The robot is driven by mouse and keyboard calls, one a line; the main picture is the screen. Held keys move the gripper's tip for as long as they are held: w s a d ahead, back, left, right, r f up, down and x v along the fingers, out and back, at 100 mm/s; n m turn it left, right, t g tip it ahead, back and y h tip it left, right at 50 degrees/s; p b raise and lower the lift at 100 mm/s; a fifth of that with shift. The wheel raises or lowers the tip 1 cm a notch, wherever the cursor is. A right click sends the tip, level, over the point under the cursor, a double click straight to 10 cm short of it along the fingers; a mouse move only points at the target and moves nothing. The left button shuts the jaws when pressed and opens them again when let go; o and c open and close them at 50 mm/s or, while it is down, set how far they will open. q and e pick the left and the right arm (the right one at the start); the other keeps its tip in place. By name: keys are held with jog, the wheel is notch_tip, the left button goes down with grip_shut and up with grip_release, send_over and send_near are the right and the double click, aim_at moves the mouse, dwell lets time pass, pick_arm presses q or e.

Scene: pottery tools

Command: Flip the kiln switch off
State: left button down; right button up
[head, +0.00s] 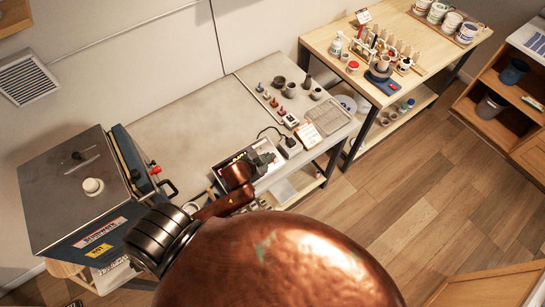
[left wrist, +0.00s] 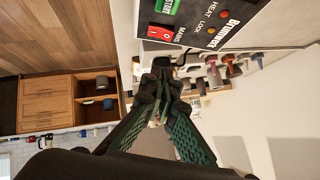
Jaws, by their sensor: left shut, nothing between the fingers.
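In the head view my copper arm partly hides the panel. My right gripper is not in view.
The blue kiln (head: 85,235) with a metal lid stands at the left. The grey bench (head: 195,95) holds small pots, stamps and a wire rack (head: 327,116). A wooden table (head: 415,40) with bottles and mugs stands beyond. The wooden floor (head: 440,160) is clear.

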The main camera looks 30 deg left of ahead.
aim_at(275, 159)
pick_arm(q)
jog(key=x, duration=0.3)
jog(key=shift+w+f, duration=0.2)
jog(key=shift+w, duration=0.15)
jog(key=f, duration=0.2)
jog(key=shift+w+a+f+p, duration=0.25)
jog(key=shift+a+p, duration=0.05)
jog(key=shift+a, duration=0.1)
jog(key=shift+w+a+f, duration=0.1)
jog(key=shift+a+f, duration=0.15)
jog(key=shift+f, duration=0.55)
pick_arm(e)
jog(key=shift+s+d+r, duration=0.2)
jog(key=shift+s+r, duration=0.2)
